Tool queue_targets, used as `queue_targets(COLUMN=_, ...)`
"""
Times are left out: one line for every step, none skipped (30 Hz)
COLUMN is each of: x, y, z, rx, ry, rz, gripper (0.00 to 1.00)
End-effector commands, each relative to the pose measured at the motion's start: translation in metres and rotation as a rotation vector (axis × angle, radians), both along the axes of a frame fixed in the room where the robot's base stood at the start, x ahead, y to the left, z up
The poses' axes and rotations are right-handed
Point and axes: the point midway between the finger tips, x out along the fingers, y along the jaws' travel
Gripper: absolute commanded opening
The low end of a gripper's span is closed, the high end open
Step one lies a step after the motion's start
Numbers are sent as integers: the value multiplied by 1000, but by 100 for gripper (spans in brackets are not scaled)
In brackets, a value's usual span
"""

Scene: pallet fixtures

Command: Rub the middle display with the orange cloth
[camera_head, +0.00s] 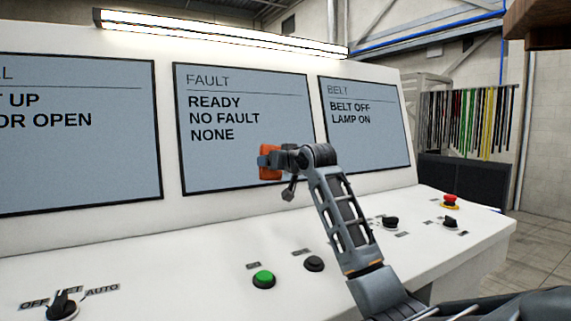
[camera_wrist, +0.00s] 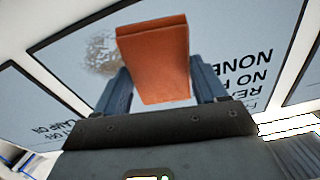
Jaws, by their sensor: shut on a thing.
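The middle display (camera_head: 240,100) is headed FAULT and reads READY, NO FAULT, NONE. In the wrist view the display (camera_wrist: 215,45) appears upside down, with a brownish smudge (camera_wrist: 100,52) just left of the cloth. The orange cloth (camera_head: 269,173) is a folded pad, also large in the wrist view (camera_wrist: 155,55). My gripper (camera_wrist: 160,85) is shut on the cloth, one finger on each side. In the head view my gripper (camera_head: 275,160) is in front of the lower right part of the middle display. I cannot tell whether the cloth touches the screen.
A left display (camera_head: 75,150) and a right display headed BELT (camera_head: 365,130) flank the middle one. Below, the sloping white console bears a green button (camera_head: 264,279), a black button (camera_head: 314,263), a selector knob (camera_head: 62,306) and a red emergency button (camera_head: 450,200). A lamp (camera_head: 220,33) runs above.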

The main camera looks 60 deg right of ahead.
Motion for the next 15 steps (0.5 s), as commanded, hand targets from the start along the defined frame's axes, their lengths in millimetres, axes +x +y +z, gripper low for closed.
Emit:
queue_targets(x=-5, y=-4, z=-2, rx=-1, ry=-7, rz=-5, gripper=47)
queue_targets(x=-8, y=-7, z=-2, rx=-4, ry=-10, rz=-7, gripper=47)
queue_targets(x=-10, y=-9, z=-2, rx=-6, ry=-14, rz=-9, gripper=47)
queue_targets(x=-11, y=-11, z=-2, rx=-7, ry=-16, rz=-10, gripper=47)
queue_targets(x=-12, y=-12, z=-2, rx=-8, ry=-17, rz=-10, gripper=47)
queue_targets(x=-11, y=-13, z=-3, rx=-9, ry=-17, rz=-11, gripper=47)
queue_targets(x=-11, y=-14, z=-4, rx=-9, ry=-17, rz=-11, gripper=47)
queue_targets(x=-9, y=-14, z=-4, rx=-9, ry=-17, rz=-11, gripper=47)
queue_targets(x=-7, y=-16, z=-5, rx=-9, ry=-17, rz=-11, gripper=47)
queue_targets(x=-5, y=-17, z=-6, rx=-9, ry=-16, rz=-11, gripper=47)
queue_targets(x=-3, y=-18, z=-7, rx=-9, ry=-16, rz=-11, gripper=47)
queue_targets(x=0, y=-20, z=-7, rx=-9, ry=-17, rz=-11, gripper=47)
queue_targets(x=3, y=-21, z=-8, rx=-10, ry=-17, rz=-11, gripper=47)
queue_targets(x=5, y=-23, z=-9, rx=-9, ry=-16, rz=-11, gripper=47)
queue_targets(x=9, y=-25, z=-11, rx=-10, ry=-16, rz=-11, gripper=47)
